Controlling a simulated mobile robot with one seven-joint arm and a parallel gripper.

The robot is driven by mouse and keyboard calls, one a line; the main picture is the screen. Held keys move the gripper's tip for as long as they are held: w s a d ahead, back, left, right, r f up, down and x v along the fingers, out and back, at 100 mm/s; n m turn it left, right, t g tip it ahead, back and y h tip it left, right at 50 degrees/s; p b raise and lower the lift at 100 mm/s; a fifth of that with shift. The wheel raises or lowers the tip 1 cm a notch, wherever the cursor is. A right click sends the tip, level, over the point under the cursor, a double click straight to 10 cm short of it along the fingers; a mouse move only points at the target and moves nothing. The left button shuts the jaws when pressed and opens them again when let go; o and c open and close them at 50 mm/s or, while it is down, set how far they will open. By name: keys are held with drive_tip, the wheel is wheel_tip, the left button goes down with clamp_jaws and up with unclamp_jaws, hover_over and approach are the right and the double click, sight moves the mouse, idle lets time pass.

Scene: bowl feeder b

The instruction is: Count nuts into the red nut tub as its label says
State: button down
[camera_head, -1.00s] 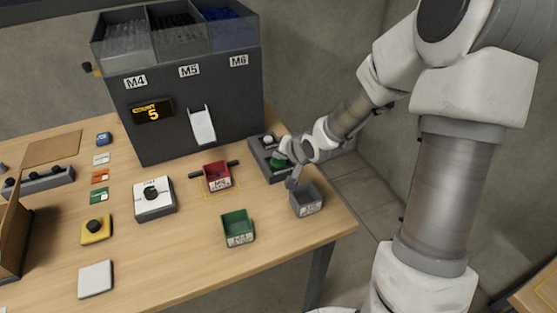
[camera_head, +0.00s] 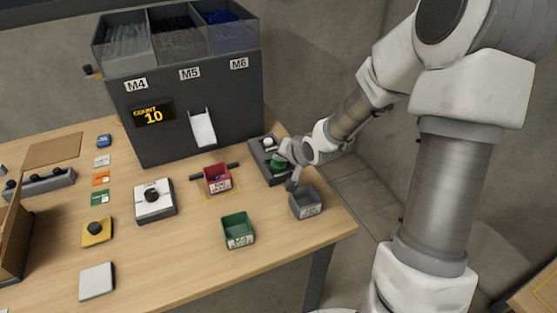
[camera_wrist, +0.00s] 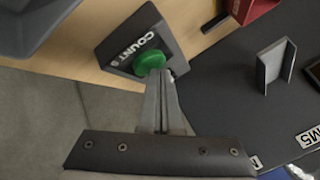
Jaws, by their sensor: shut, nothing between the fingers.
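The red nut tub (camera_head: 217,180) sits below the feeder's chute (camera_head: 202,128), with something small and bluish inside; its label is too small to read. It also shows in part in the wrist view (camera_wrist: 255,8). The dark feeder (camera_head: 185,110) has bins marked M4, M5 and M6, and its display (camera_head: 153,115) reads COUNT 10. My gripper (camera_wrist: 157,74) is shut and empty, its fingertips at the green button (camera_wrist: 150,60) on the box marked COUNT. In the head view the green button (camera_head: 278,161) is partly hidden by my gripper (camera_head: 283,168).
A grey tub (camera_head: 306,203) and a green tub (camera_head: 238,231) stand on the table near the red tub. A white box with a dark knob (camera_head: 154,200) stands to the left. A yellow box with a black button (camera_head: 97,232) and a white pad (camera_head: 97,281) are further left.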

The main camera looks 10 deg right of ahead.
sight(281, 164)
drive_tip(key=shift+r+p, duration=0.3)
drive_tip(key=shift+r, duration=0.2)
wheel_tip(281, 164, up, 5)
drive_tip(key=p, duration=0.5)
drive_tip(key=shift+r, duration=0.1)
idle(2.3)
drive_tip(key=r+n+p, duration=0.1)
drive_tip(key=n+p, duration=0.1)
drive_tip(key=n, duration=0.4)
drive_tip(key=r+n+p, duration=0.1)
drive_tip(key=n+p, duration=0.1)
drive_tip(key=n, duration=0.4)
drive_tip(key=r+n+y+p, duration=0.1)
drive_tip(key=n+p, duration=0.2)
drive_tip(key=n, duration=0.4)
drive_tip(key=shift+w+d+r, duration=0.15)
drive_tip(key=shift+d+r, duration=0.15)
drive_tip(key=shift+d, duration=0.05)
